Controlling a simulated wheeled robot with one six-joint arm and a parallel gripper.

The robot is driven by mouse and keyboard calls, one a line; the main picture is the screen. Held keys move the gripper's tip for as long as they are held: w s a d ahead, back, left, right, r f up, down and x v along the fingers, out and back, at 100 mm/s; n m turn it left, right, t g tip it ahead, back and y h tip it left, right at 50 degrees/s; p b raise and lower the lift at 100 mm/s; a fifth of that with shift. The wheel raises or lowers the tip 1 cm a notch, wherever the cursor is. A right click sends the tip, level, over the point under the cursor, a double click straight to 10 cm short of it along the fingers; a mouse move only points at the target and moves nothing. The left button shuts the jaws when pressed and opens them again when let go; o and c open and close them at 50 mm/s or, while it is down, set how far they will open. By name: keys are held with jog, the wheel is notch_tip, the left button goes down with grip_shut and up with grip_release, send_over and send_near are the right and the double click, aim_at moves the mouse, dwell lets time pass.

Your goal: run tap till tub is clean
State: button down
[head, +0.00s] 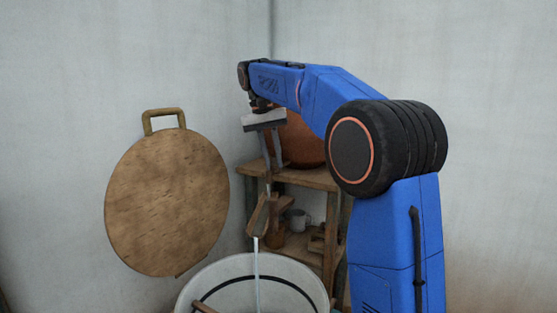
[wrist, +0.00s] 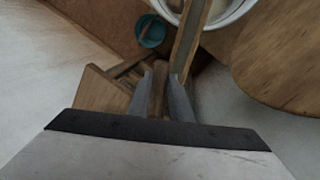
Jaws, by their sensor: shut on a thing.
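A thin stream of water (head: 257,275) falls from the end of a wooden spout (head: 257,218) into a white tub (head: 312,276) with a dark line around its inside. In the wrist view the spout (wrist: 191,38) reaches toward the tub's rim (wrist: 247,10). My gripper (head: 274,166) points down above the spout. In the wrist view its two grey fingers (wrist: 163,95) are shut on a wooden piece (wrist: 159,76), seemingly the tap's handle. The tub's floor is hidden in the head view, so I cannot tell how clean it is.
A round wooden board (head: 168,205) hangs at left. A teal bowl (wrist: 151,31) shows in the wrist view. A stick (head: 202,307) lies in the tub.

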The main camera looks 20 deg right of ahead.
jog(key=shift+w+a+m, duration=0.3)
jog(key=shift+a+m, duration=0.15)
jog(key=shift+m, duration=0.35)
jog(key=c, duration=1.6)
grip_release()
jog(key=r, duration=0.5)
jog(key=a+r, duration=0.1)
jog(key=r, duration=0.1)
jog(key=shift+w+a+r, duration=0.1)
jog(key=shift+w+r, duration=0.1)
jog(key=shift+w, duration=0.2)
